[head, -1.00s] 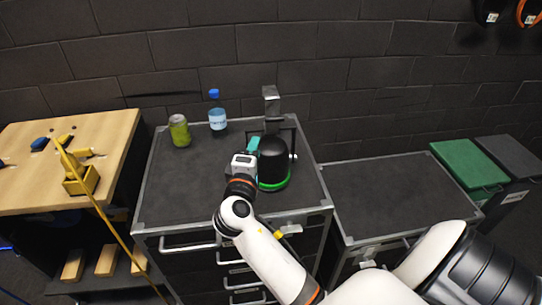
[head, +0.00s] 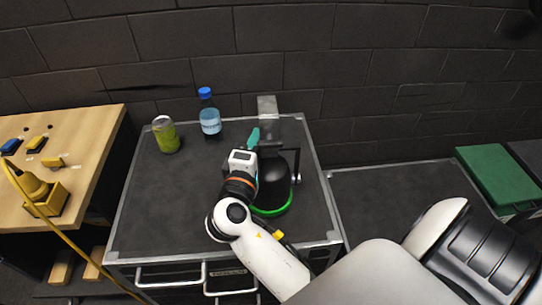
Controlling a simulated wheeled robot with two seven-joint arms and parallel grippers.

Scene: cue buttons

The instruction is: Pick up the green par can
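The green par can (head: 281,172) is a black lamp with a bright green ring around its lower rim. It stands on the dark top of the grey tool cart (head: 170,215), with a grey bracket (head: 267,107) rising behind it. My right gripper (head: 256,150) is at the can's left side, with a teal fingertip showing near its upper left. The other finger is mostly hidden, so I cannot tell whether it is open or touches the can. My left gripper is not in view.
A wooden bench (head: 75,140) with coloured buttons is at left. A lower dark cart (head: 395,205) and a green box (head: 499,178) are at right.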

